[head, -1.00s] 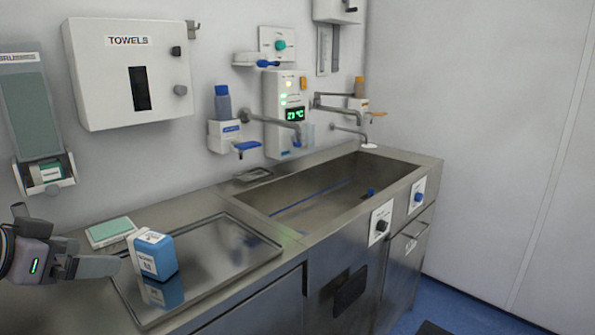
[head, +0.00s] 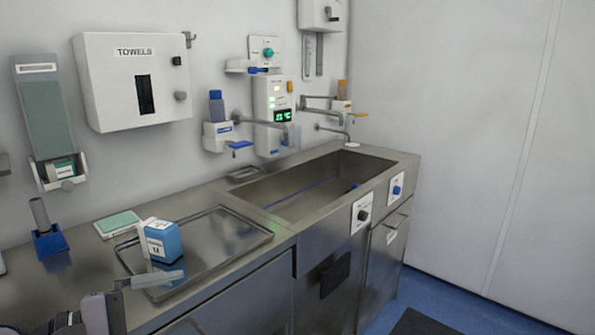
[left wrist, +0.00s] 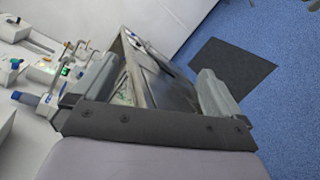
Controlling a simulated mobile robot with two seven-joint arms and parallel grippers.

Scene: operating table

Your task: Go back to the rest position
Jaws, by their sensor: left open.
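My left gripper (head: 150,282) comes in at the bottom left of the head view, in front of the steel counter's front-left part. In the left wrist view its two fingers (left wrist: 148,88) are spread wide with nothing held between them. My right gripper is in neither view. A blue and white box (head: 164,242) stands on the steel tray (head: 235,236), just behind the left gripper in the picture and apart from it as far as I can tell.
A pale green pack (head: 118,223) and a blue holder (head: 50,242) sit left of the tray. The sink basin (head: 315,190) is to the right. Wall dispensers and the towel box (head: 135,82) hang behind. The blue floor (left wrist: 285,45) with a dark mat (left wrist: 233,68) is clear.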

